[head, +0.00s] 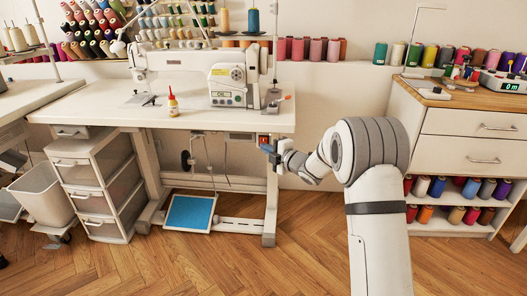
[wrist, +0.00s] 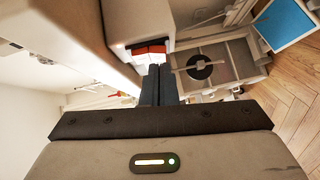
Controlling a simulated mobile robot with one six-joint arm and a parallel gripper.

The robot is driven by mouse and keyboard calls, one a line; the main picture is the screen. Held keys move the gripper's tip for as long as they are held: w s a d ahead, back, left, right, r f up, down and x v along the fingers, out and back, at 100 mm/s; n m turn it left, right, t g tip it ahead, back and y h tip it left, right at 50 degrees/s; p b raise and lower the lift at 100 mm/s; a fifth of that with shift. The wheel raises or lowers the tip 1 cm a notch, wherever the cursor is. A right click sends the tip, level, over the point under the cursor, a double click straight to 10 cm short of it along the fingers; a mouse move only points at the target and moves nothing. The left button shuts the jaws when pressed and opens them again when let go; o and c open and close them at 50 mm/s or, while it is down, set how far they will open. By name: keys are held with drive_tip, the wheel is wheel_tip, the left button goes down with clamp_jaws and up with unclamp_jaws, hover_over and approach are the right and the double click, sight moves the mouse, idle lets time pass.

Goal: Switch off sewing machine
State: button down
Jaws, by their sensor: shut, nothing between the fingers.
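The white sewing machine (head: 180,65) stands on a white table (head: 100,108). A switch box with a red-orange switch (head: 264,139) is mounted under the table's right front edge. In the wrist view, the red-orange switch (wrist: 150,49) is on the end of a white box (wrist: 135,22). My gripper (head: 264,148) is just below and beside the switch, its dark fingers shut and empty. In the wrist view, the fingertips (wrist: 159,68) are right at the switch's lower edge and overlap part of it. I cannot tell whether they touch it.
A blue-topped pedal (head: 190,213) sits under the table, with the table's right leg (head: 271,195) near my gripper. A drawer unit (head: 95,180) is at the left. A cabinet (head: 465,135) with thread spools is at the right. The front floor is clear.

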drive_tip(key=shift+w, duration=0.2)
drive_tip(key=shift+w+d+b, duration=0.1)
drive_tip(key=shift+w+b, duration=0.2)
drive_tip(key=shift+b, duration=0.4)
drive_tip(key=shift+s+f, duration=0.1)
drive_tip(key=shift+f, duration=0.05)
drive_tip(key=s+d+f, duration=0.1)
drive_tip(key=s+d, duration=0.5)
drive_tip(key=s, duration=0.5)
drive_tip(key=shift+s+d+f, duration=0.25)
drive_tip(key=shift+f, duration=0.05)
